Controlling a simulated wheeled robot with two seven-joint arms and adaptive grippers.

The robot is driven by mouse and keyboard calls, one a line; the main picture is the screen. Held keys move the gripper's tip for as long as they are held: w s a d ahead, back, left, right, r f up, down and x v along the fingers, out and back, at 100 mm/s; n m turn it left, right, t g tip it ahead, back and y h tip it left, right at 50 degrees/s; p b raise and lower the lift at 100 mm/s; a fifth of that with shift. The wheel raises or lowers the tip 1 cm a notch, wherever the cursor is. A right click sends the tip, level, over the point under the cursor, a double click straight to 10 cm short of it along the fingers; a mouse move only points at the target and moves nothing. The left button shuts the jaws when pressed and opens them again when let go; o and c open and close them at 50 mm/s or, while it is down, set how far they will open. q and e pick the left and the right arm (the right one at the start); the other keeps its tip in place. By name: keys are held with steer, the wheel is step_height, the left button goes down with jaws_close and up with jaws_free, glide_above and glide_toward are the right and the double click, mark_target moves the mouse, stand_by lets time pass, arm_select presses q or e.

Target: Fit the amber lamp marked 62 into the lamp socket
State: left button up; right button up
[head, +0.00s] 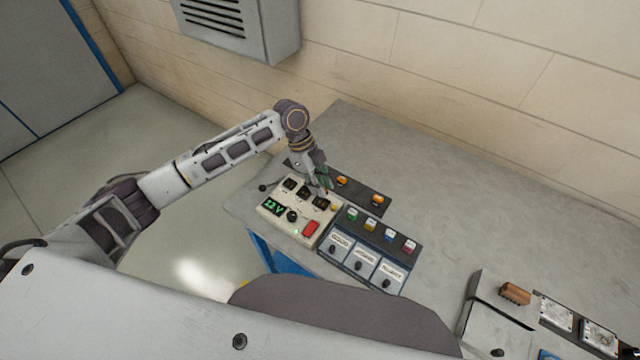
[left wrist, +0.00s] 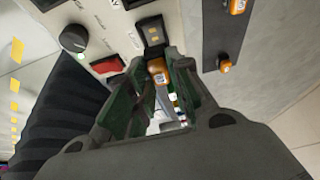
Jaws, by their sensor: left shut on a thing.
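My left gripper (head: 324,186) is over the right end of a cream test box (head: 270,224). In the left wrist view its green fingers (left wrist: 157,84) are shut on an amber lamp (left wrist: 157,72) with a white mark too small to read surely. Black fittings (head: 303,192) line the top of the box; one (left wrist: 150,30) is just beyond the fingertips. I cannot tell which is the lamp socket, or whether the lamp touches it. A small amber spot (head: 333,207) shows at the box's right corner. My right gripper is not in view.
A dark strip behind the box holds amber lamps (head: 342,181) (head: 378,199). To the right, a dark rack (head: 375,237) holds coloured fuses and labelled switches. Farther right stand a grey box (head: 490,310) and white plates. The back of the grey bench (head: 450,180) is clear.

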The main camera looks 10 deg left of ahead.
arm_select(q)
steer(key=shift+f+b, duration=0.6)
steer(key=shift+f, duration=1.1)
stand_by(0.3)
steer(key=shift+f+p, duration=0.45)
steer(key=shift+f, duration=0.15)
stand_by(1.7)
steer(key=shift+p, duration=0.35)
stand_by(0.4)
steer(key=o, duration=0.9)
